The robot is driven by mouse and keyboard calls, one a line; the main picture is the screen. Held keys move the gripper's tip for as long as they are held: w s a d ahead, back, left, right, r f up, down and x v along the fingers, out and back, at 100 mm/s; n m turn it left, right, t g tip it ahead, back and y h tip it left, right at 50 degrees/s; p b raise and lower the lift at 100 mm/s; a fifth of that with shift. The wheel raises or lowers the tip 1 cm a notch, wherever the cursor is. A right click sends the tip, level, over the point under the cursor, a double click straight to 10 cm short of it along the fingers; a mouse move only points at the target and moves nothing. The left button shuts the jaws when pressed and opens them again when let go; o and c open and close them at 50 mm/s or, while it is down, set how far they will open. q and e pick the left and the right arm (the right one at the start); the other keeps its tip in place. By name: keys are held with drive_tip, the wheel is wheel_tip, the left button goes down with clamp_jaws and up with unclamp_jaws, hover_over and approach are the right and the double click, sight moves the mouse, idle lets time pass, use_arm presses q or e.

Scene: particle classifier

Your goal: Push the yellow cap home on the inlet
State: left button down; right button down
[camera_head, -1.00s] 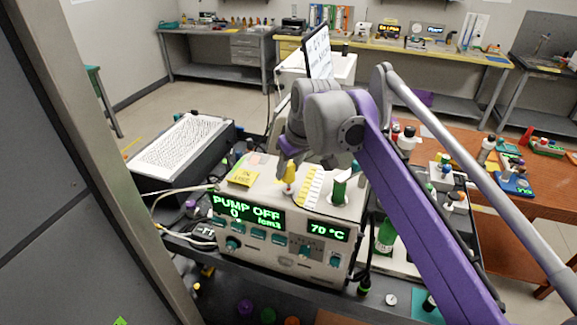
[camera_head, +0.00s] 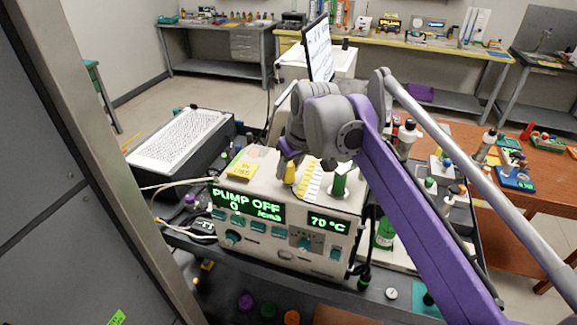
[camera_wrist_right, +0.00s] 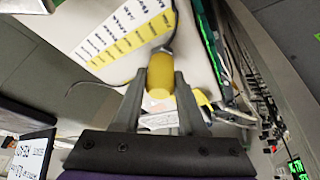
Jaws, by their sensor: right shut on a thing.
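The yellow cap (camera_head: 290,173) is upright over the top of the white analyser (camera_head: 280,250), beside a yellow-and-white label strip. My right gripper (camera_head: 287,160) is above the analyser, pointing down, shut on the cap. In the right wrist view the yellow cap (camera_wrist_right: 160,76) sits between the two grey fingers of the right gripper (camera_wrist_right: 161,85). The inlet is hidden under the cap, and I cannot tell if the cap is fully seated. My left gripper is not in view.
A green-topped fitting (camera_head: 338,186) stands on the analyser just right of the cap. A yellow note (camera_head: 240,170) lies to the left. The analyser's front display (camera_head: 247,203) reads PUMP OFF. Bottles and racks stand to the right, near my purple arm.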

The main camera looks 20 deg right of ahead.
drive_tip(key=shift+f, duration=0.3)
drive_tip(key=shift+c, duration=2)
unclamp_jaws()
drive_tip(key=v, duration=1.1)
drive_tip(key=shift+p, duration=0.45)
drive_tip(key=shift+w, duration=0.1)
